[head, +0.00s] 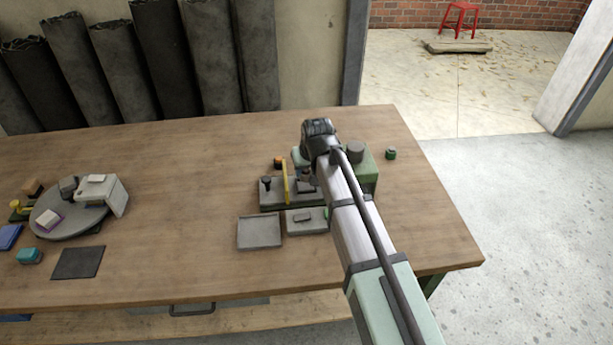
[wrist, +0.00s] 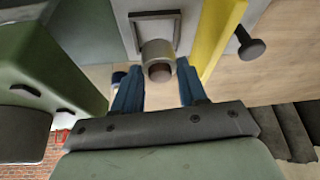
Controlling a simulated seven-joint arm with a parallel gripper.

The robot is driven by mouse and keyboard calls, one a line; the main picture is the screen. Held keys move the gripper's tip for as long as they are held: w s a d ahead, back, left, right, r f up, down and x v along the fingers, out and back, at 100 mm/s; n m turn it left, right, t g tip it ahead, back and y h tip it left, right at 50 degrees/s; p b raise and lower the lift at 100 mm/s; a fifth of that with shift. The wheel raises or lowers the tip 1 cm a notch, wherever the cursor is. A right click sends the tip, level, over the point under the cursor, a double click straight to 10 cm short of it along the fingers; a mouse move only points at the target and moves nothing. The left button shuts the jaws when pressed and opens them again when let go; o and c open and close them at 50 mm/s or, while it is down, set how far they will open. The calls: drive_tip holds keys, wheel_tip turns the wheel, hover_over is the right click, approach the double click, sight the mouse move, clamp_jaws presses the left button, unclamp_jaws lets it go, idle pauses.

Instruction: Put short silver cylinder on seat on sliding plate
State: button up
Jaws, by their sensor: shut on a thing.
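In the wrist view my gripper (wrist: 158,72) has its two blue fingers on either side of a short silver cylinder (wrist: 155,50) and is shut on it. The cylinder's near end shows a darker, brownish round face. Beyond it is a light grey plate (wrist: 129,20) with a dark square outline, which looks like the sliding plate. I cannot tell whether the cylinder touches it. In the head view my arm hides the fingers and the cylinder. The grey fixture base (head: 275,201) shows left of my arm, with a yellow bar (head: 285,182) standing across it.
A black knob (wrist: 251,48) stands beside the yellow bar. A green block (head: 368,177) with a dark grey cylinder (head: 356,151) on top is right of my arm. Grey trays (head: 259,232) lie in front.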

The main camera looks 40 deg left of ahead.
sight(307, 174)
drive_tip(key=shift+f, duration=1.65)
drive_tip(key=shift+f, duration=0.1)
drive_tip(key=o, duration=1.1)
drive_tip(key=shift+o, duration=0.2)
drive_tip(key=v, duration=1.2)
drive_tip(key=shift+w, duration=0.1)
